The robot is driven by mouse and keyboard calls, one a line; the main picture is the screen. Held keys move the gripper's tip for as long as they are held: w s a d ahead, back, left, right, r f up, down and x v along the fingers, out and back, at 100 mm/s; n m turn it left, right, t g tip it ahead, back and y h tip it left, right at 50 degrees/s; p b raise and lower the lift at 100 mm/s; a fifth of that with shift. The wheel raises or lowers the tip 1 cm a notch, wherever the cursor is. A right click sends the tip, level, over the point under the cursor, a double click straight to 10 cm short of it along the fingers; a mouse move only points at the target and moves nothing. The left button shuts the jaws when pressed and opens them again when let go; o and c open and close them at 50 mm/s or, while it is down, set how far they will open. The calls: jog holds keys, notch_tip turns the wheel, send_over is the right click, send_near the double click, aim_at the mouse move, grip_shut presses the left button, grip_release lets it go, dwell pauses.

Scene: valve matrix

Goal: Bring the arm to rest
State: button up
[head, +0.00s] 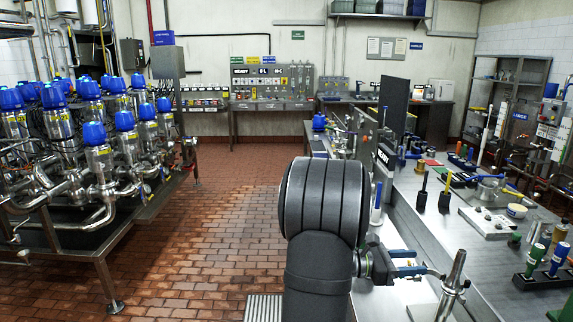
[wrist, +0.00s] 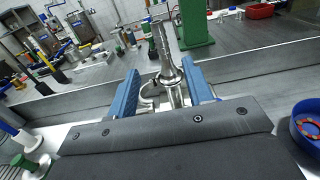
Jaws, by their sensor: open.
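My gripper (head: 424,263) is low over the steel bench, right of my dark arm in the head view. In the wrist view my gripper (wrist: 160,67) has two blue fingers spread apart. A silver tapered metal piece (wrist: 163,48) stands between or just beyond the fingertips there; I cannot tell whether they touch it. In the head view a silver tapered piece (head: 453,277) stands just right of the fingers. My arm hides part of the bench and the gripper's base.
The steel bench (head: 409,200) carries tools, coloured handles and a white tray (head: 486,223). A dark upright panel (head: 394,103) stands behind my arm. A rack of blue-capped valves (head: 97,150) is at left. The brick-tiled floor (head: 220,215) between is clear.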

send_near(456, 261)
jog(key=d, duration=1.1)
jog(key=shift+d, duration=0.35)
jog(key=r, duration=0.7)
jog(key=shift+w+a+r, duration=0.1)
jog(key=shift+a+r, duration=0.1)
jog(key=shift+a, duration=0.1)
jog(key=s+d+f, duration=0.1)
jog(key=s+f, duration=0.1)
jog(key=s, duration=0.7)
jog(key=s+d+f, duration=0.1)
jog(key=s+f, duration=0.2)
jog(key=s, duration=0.7)
jog(key=s+d+f, duration=0.1)
jog(key=s+f, duration=0.2)
jog(key=s, duration=0.6)
jog(key=shift+s+f, duration=0.2)
jog(key=shift+f, duration=0.05)
